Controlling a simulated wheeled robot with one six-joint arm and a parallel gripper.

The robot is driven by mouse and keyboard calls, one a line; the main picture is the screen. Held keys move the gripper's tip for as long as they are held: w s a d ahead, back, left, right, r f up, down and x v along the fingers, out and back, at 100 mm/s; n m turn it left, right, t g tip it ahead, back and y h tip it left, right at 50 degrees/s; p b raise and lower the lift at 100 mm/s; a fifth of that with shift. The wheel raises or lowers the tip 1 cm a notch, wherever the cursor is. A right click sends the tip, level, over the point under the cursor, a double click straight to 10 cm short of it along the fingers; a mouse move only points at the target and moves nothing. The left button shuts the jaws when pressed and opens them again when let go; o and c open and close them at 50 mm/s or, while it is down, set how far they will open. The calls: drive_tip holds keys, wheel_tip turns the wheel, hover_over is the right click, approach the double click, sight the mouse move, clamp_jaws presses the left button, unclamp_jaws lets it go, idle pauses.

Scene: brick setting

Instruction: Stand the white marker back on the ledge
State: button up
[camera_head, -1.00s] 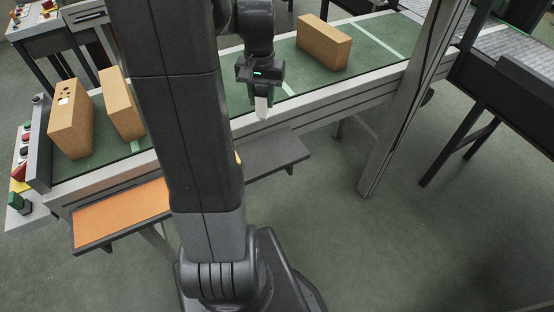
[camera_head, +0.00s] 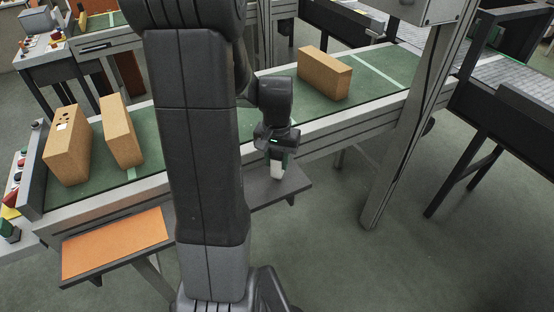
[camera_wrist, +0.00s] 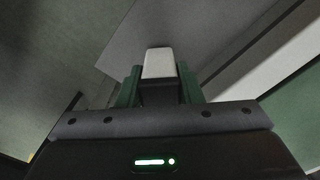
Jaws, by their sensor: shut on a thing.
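The white marker (camera_head: 277,168) is held in my gripper (camera_head: 279,154) and points down, close above the dark grey ledge (camera_head: 262,193) on the near side of the conveyor. I cannot tell if the marker touches the ledge. In the wrist view the marker's pale end (camera_wrist: 158,63) shows between the two green fingers of my gripper (camera_wrist: 159,84). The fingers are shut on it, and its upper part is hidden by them. The left part of the ledge is hidden behind my arm in the head view.
The green conveyor (camera_head: 155,150) runs behind the ledge. It bears one brick (camera_head: 324,74) at the right and two bricks at the left, one with holes (camera_head: 68,145) and one plain (camera_head: 122,130). An orange-topped shelf (camera_head: 115,243) is at the left. A grey post (camera_head: 405,130) stands right of the ledge.

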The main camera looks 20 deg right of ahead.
drive_tip(key=shift+f, duration=0.2)
drive_tip(key=o, duration=0.8)
drive_tip(key=shift+r, duration=0.1)
wheel_tip(320, 180, up, 12)
drive_tip(key=shift+r+p, duration=0.1)
drive_tip(key=shift+p, duration=0.45)
